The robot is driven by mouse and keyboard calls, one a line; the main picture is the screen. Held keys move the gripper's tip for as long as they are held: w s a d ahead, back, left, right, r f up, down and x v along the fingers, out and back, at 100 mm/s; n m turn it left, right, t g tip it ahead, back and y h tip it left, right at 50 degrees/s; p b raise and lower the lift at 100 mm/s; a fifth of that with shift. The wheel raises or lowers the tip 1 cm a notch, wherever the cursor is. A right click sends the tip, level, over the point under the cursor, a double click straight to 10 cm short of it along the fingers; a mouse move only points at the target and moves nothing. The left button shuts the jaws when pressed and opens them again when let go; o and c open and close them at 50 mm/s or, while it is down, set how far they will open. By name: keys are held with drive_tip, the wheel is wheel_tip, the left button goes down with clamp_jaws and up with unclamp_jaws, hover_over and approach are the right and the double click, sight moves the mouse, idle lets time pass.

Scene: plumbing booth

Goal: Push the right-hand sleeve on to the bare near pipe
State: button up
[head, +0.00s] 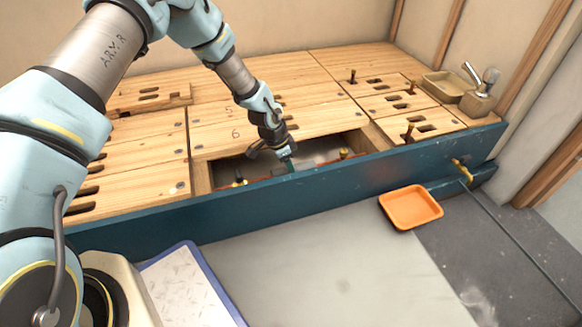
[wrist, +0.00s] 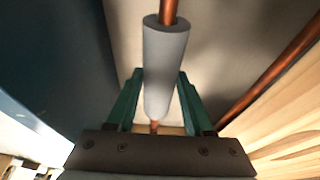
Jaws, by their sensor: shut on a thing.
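A grey sleeve (wrist: 164,62) fills the middle of the wrist view, around a copper pipe (wrist: 168,10) that shows at both of its ends. My gripper (wrist: 159,82) has a green finger on each side of the sleeve and is shut on it. In the head view my gripper (head: 288,167) reaches down into the open bay behind the blue front board.
The blue front board (head: 350,172) edges the bay, and wooden floor panels (head: 140,180) with slots lie around it. Several brass valves stand up, one in the bay (head: 344,153). An orange tray (head: 411,207) lies on the grey floor in front.

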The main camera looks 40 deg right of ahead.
drive_tip(key=shift+f, duration=0.2)
idle(0.4)
drive_tip(key=o, duration=0.9)
drive_tip(key=shift+o, duration=0.2)
drive_tip(key=shift+r, duration=0.1)
